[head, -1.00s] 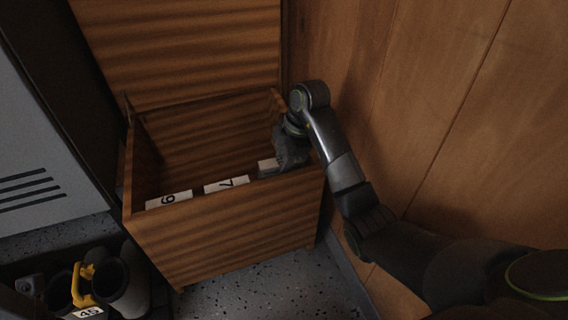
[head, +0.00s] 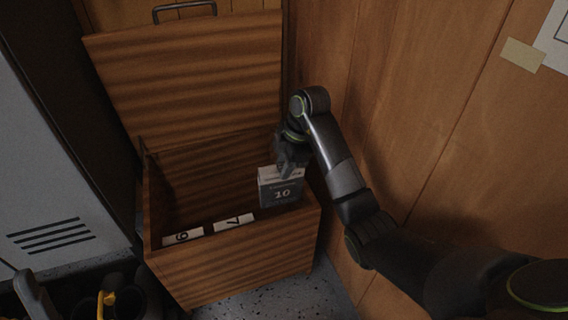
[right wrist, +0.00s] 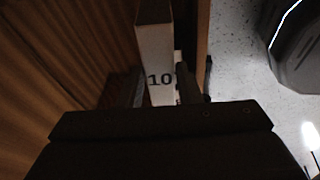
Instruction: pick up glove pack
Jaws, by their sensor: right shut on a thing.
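The glove pack (head: 281,192) is a small grey box with a pale top and the number 10 on its front. It hangs upright at the right end of the open wooden chest (head: 235,262), its top above the front rim. My right gripper (head: 290,165) is shut on its top from above. In the right wrist view the pack (right wrist: 156,50) shows its pale narrow side marked 10, between the fingers (right wrist: 160,90). Whether its bottom is clear of everything below is hidden behind the chest's front wall. My left gripper is not in view.
Two more packs, marked 9 (head: 183,237) and 7 (head: 233,222), sit inside the chest along its front wall. The raised lid (head: 190,75) stands at the back. A wooden wall (head: 430,110) is close on the right, a grey locker (head: 50,170) on the left.

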